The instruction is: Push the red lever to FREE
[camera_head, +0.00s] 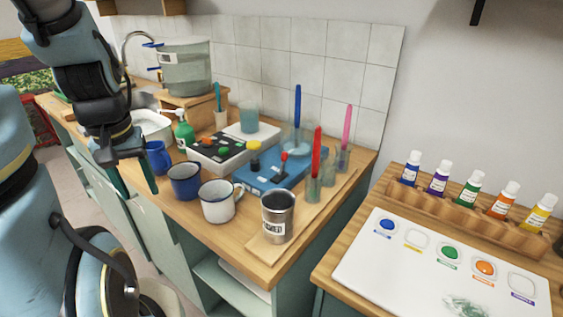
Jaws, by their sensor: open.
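The red lever (283,157) is small and stands up from a blue box (259,183) on the wooden counter. The lever's exact lean and any FREE marking are too small to read. My gripper (140,191) is open and empty at the left, pointing down beside the counter's front edge. It is well to the left of the lever and apart from it. Several mugs stand between them.
Blue mugs (184,182), a white mug (219,203) and a steel cup (277,216) line the counter front. A switch panel (212,155) sits left of the blue box. Glasses holding coloured sticks (316,152) stand close on its right. A tiled wall is behind.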

